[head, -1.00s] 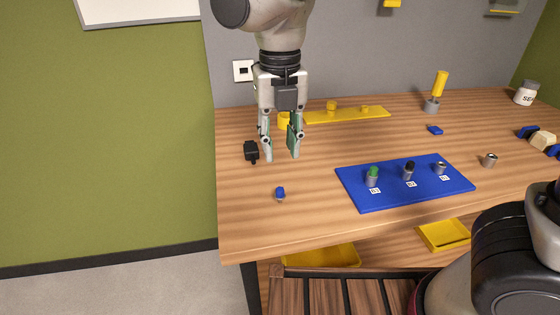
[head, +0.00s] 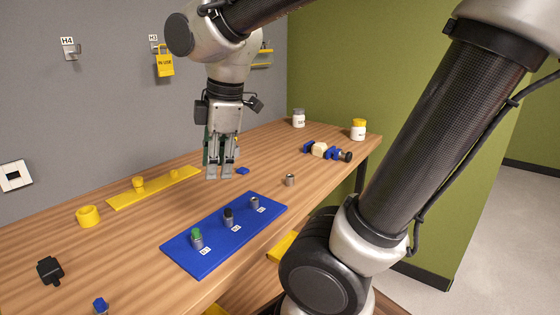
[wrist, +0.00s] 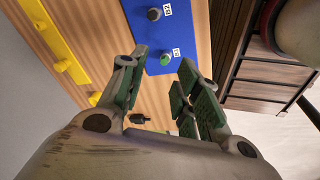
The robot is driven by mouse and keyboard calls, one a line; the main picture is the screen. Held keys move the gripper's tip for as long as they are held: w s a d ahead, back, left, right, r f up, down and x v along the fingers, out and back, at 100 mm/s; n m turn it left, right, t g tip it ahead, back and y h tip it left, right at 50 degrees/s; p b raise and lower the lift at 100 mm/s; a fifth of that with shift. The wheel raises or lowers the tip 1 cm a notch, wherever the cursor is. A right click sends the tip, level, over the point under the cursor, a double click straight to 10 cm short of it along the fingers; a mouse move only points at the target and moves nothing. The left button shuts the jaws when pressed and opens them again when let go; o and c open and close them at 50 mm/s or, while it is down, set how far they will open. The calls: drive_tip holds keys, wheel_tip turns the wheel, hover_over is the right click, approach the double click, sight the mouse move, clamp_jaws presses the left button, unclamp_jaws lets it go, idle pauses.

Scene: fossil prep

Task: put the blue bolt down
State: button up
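The blue bolt (head: 101,304) stands upright on the bare wood at the near left of the table, blue head up over a grey lower part; the head view's bottom edge cuts it off. I cannot make it out in the wrist view. My gripper (head: 220,176) points down, above the table behind the blue mat, well to the right of the blue bolt. In the wrist view my gripper (wrist: 164,58) has its green-padded fingers apart with nothing between them.
The blue mat (head: 190,262) carries a green-topped piece (head: 197,238), a black-topped piece (head: 228,217) and a grey cylinder (head: 255,203). A black block (head: 50,270), yellow ring (head: 88,216) and yellow strip (head: 150,190) lie left. A loose grey cylinder (head: 290,180) stands right.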

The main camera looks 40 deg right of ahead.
drive_tip(key=s+d+m+t+h, duration=0.1)
drive_tip(key=s+d+m, duration=0.6)
drive_tip(key=d+m, duration=0.4)
drive_tip(key=m, duration=0.3)
drive_tip(key=shift+s+f+m+t, duration=0.2)
drive_tip(key=shift+f+m+t, duration=0.1)
drive_tip(key=shift+t, duration=0.1)
drive_tip(key=shift+s, duration=0.1)
